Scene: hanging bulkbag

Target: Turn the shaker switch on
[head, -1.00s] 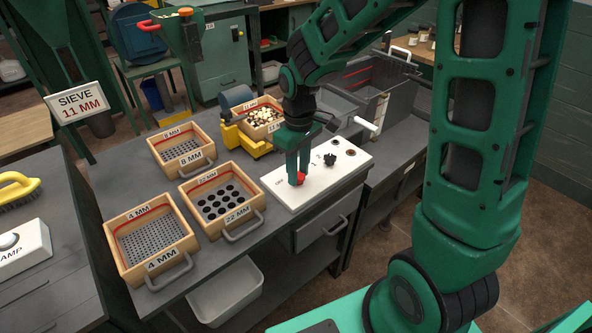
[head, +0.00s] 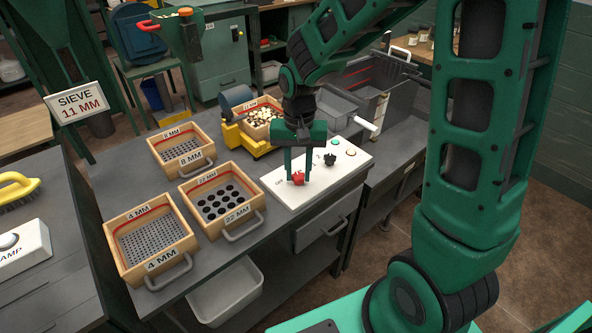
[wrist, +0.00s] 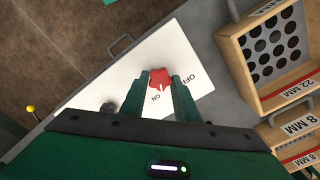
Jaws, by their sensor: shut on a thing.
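The shaker switch is a red knob (head: 298,178) on a white control panel (head: 318,187); it also shows in the wrist view (wrist: 159,76). My gripper (head: 298,177) points down over the panel and is shut on the red knob, one finger on each side. In the wrist view the fingers (wrist: 160,84) flank the knob. Its white pointer mark is on the side of the printed ON, with OFF off to the right. A small green lamp (head: 335,143) shows on the panel's far part.
A black knob (head: 330,159) stands close right of my gripper. The yellow shaker (head: 245,141) holds a filled sieve behind the panel. Sieves marked 8 MM (head: 181,149), 22 MM (head: 221,198) and 4 MM (head: 151,242) sit to the left. A grey bin (head: 336,110) stands behind.

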